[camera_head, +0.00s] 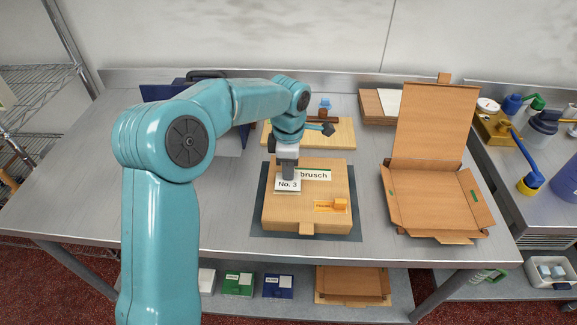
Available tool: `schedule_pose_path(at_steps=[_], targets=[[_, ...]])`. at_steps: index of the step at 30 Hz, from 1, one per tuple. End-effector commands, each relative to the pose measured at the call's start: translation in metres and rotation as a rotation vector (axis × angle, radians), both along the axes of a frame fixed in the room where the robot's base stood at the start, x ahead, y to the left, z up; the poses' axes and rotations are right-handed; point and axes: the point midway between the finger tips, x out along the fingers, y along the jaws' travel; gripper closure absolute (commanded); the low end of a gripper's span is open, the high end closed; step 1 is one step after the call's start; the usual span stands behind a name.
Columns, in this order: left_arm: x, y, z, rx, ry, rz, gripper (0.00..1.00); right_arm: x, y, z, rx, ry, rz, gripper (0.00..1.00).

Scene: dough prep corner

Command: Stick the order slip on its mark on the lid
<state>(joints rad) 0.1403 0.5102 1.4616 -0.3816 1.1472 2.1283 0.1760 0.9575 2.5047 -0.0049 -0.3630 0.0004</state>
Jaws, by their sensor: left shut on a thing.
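The order slip (288,185) is a small white card reading "No. 3". My left gripper (287,172) is shut on it and holds it at the upper left part of the closed cardboard box. The box lid (290,216) is tan and flat. A white label (319,175) ending in "brusch" lies on the lid, partly hidden behind the slip and gripper. An orange tag (331,206) is at the lid's lower right. I cannot tell whether the slip touches the lid. No slip mark is clearly visible. My right gripper is not in view.
The closed box rests on a dark mat (257,224). An open cardboard box (431,196) stands to its right. A wooden board (343,132) with small items lies behind. The steel table (222,208) has bare room left of the mat.

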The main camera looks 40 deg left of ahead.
Motion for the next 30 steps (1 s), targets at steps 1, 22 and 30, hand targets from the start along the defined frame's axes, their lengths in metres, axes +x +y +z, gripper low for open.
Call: schedule_pose_path(at_steps=[1, 22, 30], targets=[[0.0, 0.0, -0.003, 0.0, 0.0, 0.0, 1.0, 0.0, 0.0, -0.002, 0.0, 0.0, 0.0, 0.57], [0.0, 0.0, -0.012, 0.0, 0.0, 0.0, 0.56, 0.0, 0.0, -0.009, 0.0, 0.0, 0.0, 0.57], [0.0, 0.0, -0.005, 0.001, -0.001, 0.0, 0.56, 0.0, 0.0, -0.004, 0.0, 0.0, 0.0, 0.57]])
